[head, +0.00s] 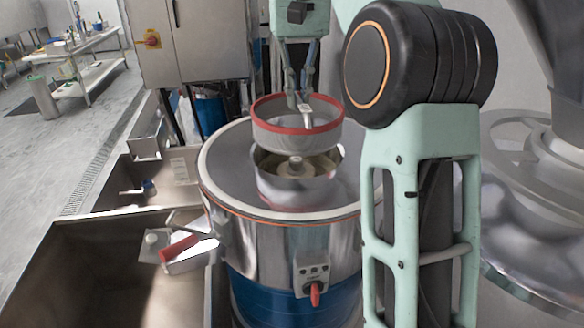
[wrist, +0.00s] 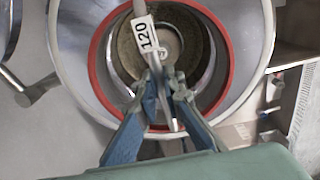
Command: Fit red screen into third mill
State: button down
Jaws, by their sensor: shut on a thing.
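The red screen (head: 290,139) is a round sieve with a red rim and grey wall. It hangs above the open round well of a steel mill (head: 270,240) and is apart from it. My gripper (head: 303,98) is shut on the screen's crossbar, which carries a white label "120" (wrist: 145,37). The red rim (wrist: 93,70) also shows in the wrist view, with my gripper (wrist: 163,84) over its middle. Through the ring, the mill's well and round hub show, roughly centred. The frames do not show which number this mill has.
A steel sink (head: 80,270) and a red-handled part (head: 180,248) stand at the left. A large metal machine (head: 540,220) is at the right. A steel cabinet (head: 190,45) stands behind.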

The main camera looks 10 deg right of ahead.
jog(key=shift+w+f, duration=0.1)
jog(key=shift+w, duration=0.15)
jog(key=shift+s+f+b, duration=0.1)
jog(key=shift+f+b, duration=0.85)
jog(key=shift+f, duration=3.85)
jog(key=c, duration=2)
grip_release()
jog(key=shift+c, duration=0.2)
notch_tip(320, 180, up, 12)
jog(key=p, duration=0.2)
jog(key=shift+p, duration=0.35)
